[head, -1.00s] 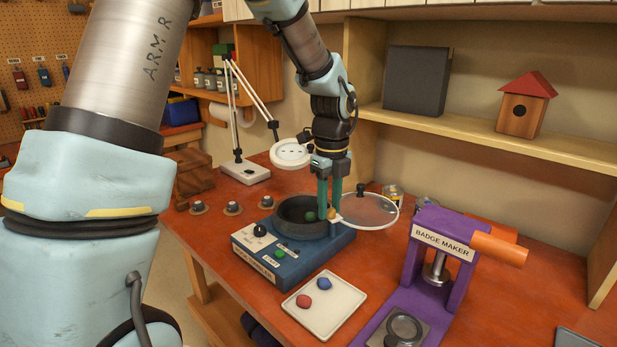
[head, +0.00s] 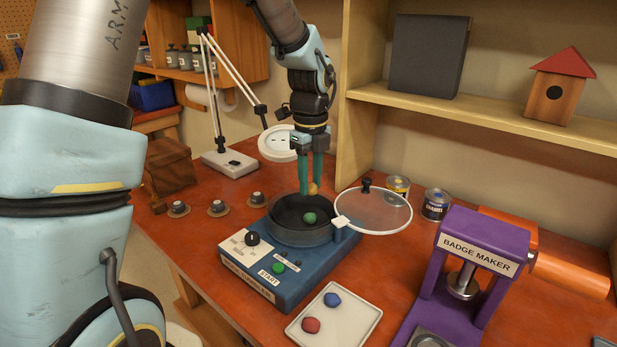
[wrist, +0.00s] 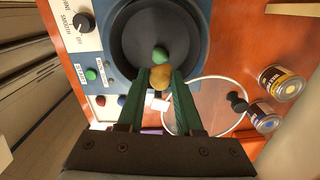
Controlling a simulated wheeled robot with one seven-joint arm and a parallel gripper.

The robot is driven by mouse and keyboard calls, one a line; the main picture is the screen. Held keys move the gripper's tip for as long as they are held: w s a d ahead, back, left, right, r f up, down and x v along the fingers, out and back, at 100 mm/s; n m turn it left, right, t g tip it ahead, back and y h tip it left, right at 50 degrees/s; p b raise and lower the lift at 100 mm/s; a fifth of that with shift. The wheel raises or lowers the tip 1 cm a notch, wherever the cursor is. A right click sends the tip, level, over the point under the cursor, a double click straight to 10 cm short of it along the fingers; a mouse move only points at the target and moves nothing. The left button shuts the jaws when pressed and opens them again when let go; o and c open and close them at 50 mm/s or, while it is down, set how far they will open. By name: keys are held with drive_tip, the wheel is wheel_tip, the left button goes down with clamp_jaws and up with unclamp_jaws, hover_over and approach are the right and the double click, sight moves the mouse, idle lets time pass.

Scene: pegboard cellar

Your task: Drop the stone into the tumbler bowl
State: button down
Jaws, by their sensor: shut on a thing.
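My gripper (head: 312,188) points down over the far part of the tumbler bowl and is shut on an orange-yellow stone (head: 314,188). In the wrist view the stone (wrist: 161,76) sits between the two green fingertips (wrist: 160,78), with the dark bowl (wrist: 135,50) beyond it. The bowl (head: 281,232) is round, dark and open, on a blue tumbler base (head: 318,272) with a dial and a green START button. A green stone (head: 310,218) lies inside the bowl. The clear round lid (head: 385,212) is swung out to the right. The held stone's exact height is hard to tell.
A white tray (head: 350,335) in front holds a red stone (head: 311,325) and a blue stone (head: 332,300). The purple badge maker (head: 470,260) stands at right. Two cans (head: 436,204) are behind the lid. A magnifier lamp (head: 278,143) stands close at left behind the bowl.

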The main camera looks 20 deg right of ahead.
wheel_tip(320, 180, down, 5)
drive_tip(key=b, duration=0.3)
drive_tip(key=shift+b, duration=0.4)
drive_tip(key=c, duration=0.5)
unclamp_jaws()
drive_tip(key=shift+r, duration=0.1)
wheel_tip(320, 180, up, 11)
drive_tip(key=shift+f+b, duration=0.15)
drive_tip(key=shift+b, duration=1.05)
